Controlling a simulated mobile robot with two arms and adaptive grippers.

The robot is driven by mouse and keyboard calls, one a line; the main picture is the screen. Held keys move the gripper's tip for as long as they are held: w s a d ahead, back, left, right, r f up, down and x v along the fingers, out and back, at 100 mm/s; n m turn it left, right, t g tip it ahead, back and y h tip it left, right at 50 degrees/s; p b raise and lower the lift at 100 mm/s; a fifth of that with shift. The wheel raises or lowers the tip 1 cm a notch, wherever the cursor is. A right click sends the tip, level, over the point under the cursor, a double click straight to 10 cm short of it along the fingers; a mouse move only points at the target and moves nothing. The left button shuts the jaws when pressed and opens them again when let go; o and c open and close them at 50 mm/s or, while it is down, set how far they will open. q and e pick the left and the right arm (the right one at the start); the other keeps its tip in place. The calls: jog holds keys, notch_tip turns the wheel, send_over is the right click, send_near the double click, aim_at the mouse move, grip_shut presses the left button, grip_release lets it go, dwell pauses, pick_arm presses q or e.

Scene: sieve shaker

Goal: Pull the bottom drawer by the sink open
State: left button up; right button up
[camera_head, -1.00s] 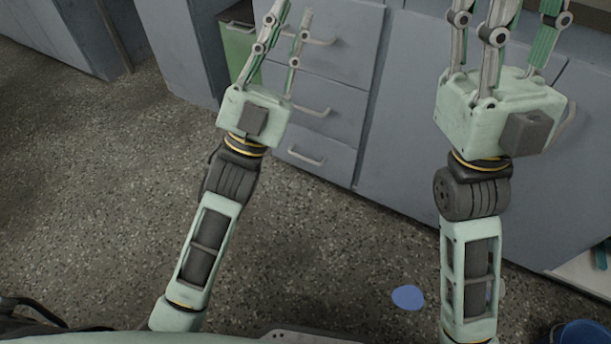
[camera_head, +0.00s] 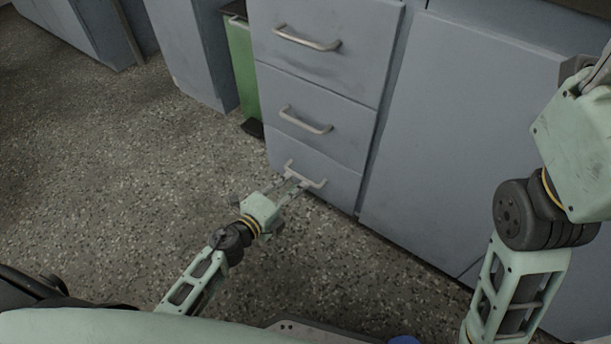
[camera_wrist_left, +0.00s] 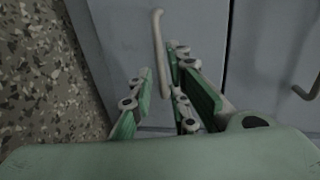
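The bottom drawer (camera_head: 341,184) is a grey-blue front, the lowest in a stack of three, and looks flush with the cabinet. Its pale bar handle (camera_head: 320,184) also shows in the left wrist view (camera_wrist_left: 158,32). My left gripper (camera_head: 299,181) is at this handle. In the left wrist view its green-padded fingers (camera_wrist_left: 161,65) stand apart, one on each side of the bar, with a small gap on the left side. My right gripper (camera_head: 598,75) is at the right edge, largely cut off, and its fingertips are hidden.
The middle drawer (camera_head: 345,130) and top drawer (camera_head: 350,75) above look shut. A plain cabinet door (camera_head: 450,130) is to the right. A green bin (camera_head: 243,70) stands left of the drawers. The speckled floor (camera_head: 130,180) in front is clear.

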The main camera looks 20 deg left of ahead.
aim_at(303, 178)
pick_arm(q)
jog(key=b+x, duration=0.1)
jog(key=x, duration=0.4)
grip_shut()
dwell(0.4)
